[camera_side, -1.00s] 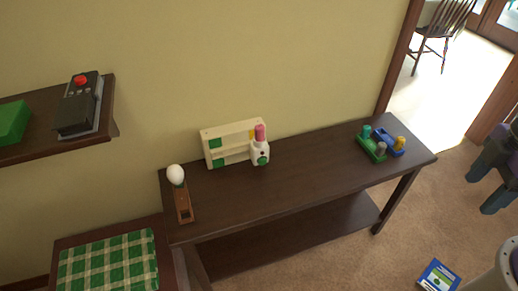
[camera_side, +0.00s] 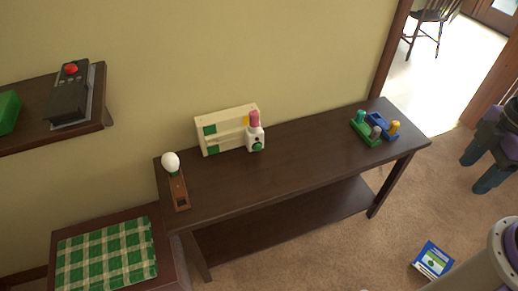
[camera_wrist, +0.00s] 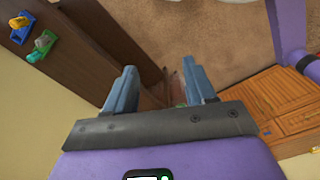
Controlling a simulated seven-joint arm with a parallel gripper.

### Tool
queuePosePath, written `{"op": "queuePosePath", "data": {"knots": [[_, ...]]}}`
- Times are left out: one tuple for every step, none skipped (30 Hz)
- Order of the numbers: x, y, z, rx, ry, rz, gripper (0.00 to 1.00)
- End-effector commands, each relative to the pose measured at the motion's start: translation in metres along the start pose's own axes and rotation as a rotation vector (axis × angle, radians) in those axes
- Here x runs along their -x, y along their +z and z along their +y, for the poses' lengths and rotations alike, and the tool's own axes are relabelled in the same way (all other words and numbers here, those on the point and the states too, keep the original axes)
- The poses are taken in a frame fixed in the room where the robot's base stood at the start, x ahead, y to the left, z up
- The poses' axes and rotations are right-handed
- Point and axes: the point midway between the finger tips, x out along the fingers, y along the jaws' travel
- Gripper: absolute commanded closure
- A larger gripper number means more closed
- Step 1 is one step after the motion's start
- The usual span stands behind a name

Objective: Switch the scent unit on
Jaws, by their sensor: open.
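My gripper (camera_side: 478,172) is at the right edge of the side view, beyond the table's right end and far from the unit. In the wrist view my gripper (camera_wrist: 160,78) is open with nothing between its fingers. The unit is not clearly visible there.
The table (camera_side: 300,163) is bare in its middle. A green and blue knobbed item (camera_side: 376,128) stands at its right end, and a white ball on a wooden stand (camera_side: 177,185) at its left. A shelf (camera_side: 20,138) holds a black box with a red button (camera_side: 69,95).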

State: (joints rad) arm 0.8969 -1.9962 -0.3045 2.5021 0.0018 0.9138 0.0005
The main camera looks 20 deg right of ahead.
Motion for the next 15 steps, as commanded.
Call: {"op": "queuePosePath", "data": {"knots": [[0.0000,0.0000,0.0000,0.000,0.000,0.000,0.64],[0.0000,0.0000,0.0000,0.000,0.000,0.000,0.73],[0.0000,0.0000,0.0000,0.000,0.000,0.000,0.86],[0.0000,0.0000,0.0000,0.000,0.000,0.000,0.96],[0.0000,0.0000,0.0000,0.000,0.000,0.000,1.00],[0.0000,0.0000,0.0000,0.000,0.000,0.000,1.00],[0.0000,0.0000,0.0000,0.000,0.000,0.000,1.00],[0.0000,0.0000,0.0000,0.000,0.000,0.000,1.00],[0.0000,0.0000,0.0000,0.000,0.000,0.000,1.00],[0.0000,0.0000,0.0000,0.000,0.000,0.000,1.00],[0.0000,0.0000,0.0000,0.000,0.000,0.000,1.00],[0.0000,0.0000,0.0000,0.000,0.000,0.000,1.00],[0.0000,0.0000,0.0000,0.000,0.000,0.000,1.00],[0.0000,0.0000,0.0000,0.000,0.000,0.000,1.00],[0.0000,0.0000,0.0000,0.000,0.000,0.000,1.00]]}}
